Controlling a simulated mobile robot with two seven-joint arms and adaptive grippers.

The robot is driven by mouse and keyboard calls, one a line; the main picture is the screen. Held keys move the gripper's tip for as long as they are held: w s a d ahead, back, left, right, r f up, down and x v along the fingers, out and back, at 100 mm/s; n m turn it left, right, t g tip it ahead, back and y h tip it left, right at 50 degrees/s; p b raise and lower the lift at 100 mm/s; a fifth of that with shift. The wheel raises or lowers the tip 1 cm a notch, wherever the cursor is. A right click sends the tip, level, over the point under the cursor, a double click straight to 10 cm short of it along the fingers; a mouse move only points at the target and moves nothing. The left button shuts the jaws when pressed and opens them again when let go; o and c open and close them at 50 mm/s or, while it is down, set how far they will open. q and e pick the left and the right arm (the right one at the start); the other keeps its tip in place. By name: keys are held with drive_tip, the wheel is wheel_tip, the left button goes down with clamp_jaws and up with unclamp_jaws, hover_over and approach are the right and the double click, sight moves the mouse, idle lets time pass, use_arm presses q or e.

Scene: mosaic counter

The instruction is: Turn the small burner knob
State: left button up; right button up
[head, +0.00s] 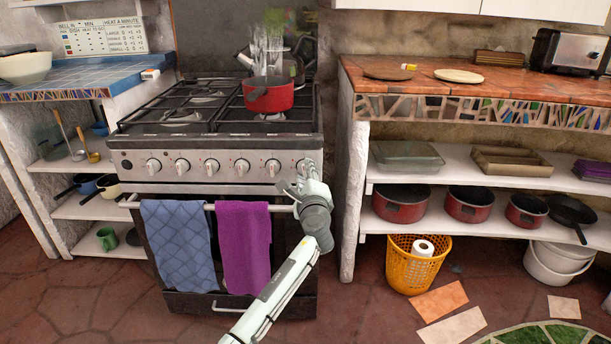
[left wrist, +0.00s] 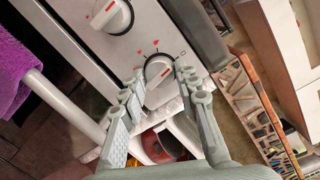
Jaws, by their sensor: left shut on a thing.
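A row of several round white knobs runs along the grey front panel of the stove (head: 225,180). My left gripper (head: 306,176) is at the rightmost knob (head: 308,164), which it partly hides in the head view. A neighbouring knob (left wrist: 112,14) is free of the fingers. My right gripper is not in view.
A steaming red pot (head: 268,95) stands on the hob. A blue towel (head: 178,243) and a purple towel (head: 244,245) hang on the oven's handle bar near my left arm. An orange basket (head: 413,268) is on the floor to the right, below shelves of red pots.

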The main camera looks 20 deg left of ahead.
use_arm(q)
drive_tip(key=shift+n, duration=0.4)
drive_tip(key=n+b, duration=0.1)
drive_tip(key=n, duration=0.2)
drive_tip(key=n+h+b, duration=0.1)
drive_tip(key=n, duration=0.1)
drive_tip(key=shift+r+n+g, duration=0.1)
drive_tip(key=shift+n+g, duration=0.2)
drive_tip(key=shift+n, duration=0.1)
drive_tip(key=shift+a+r+n, duration=0.1)
drive_tip(key=shift+n, duration=1.4)
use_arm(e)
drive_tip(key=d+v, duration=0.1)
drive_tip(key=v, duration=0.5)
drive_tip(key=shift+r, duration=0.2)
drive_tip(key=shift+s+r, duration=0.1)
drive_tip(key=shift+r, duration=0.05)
use_arm(q)
drive_tip(key=o, duration=1.1)
drive_tip(key=shift+c, duration=0.2)
drive_tip(key=shift+o, duration=0.5)
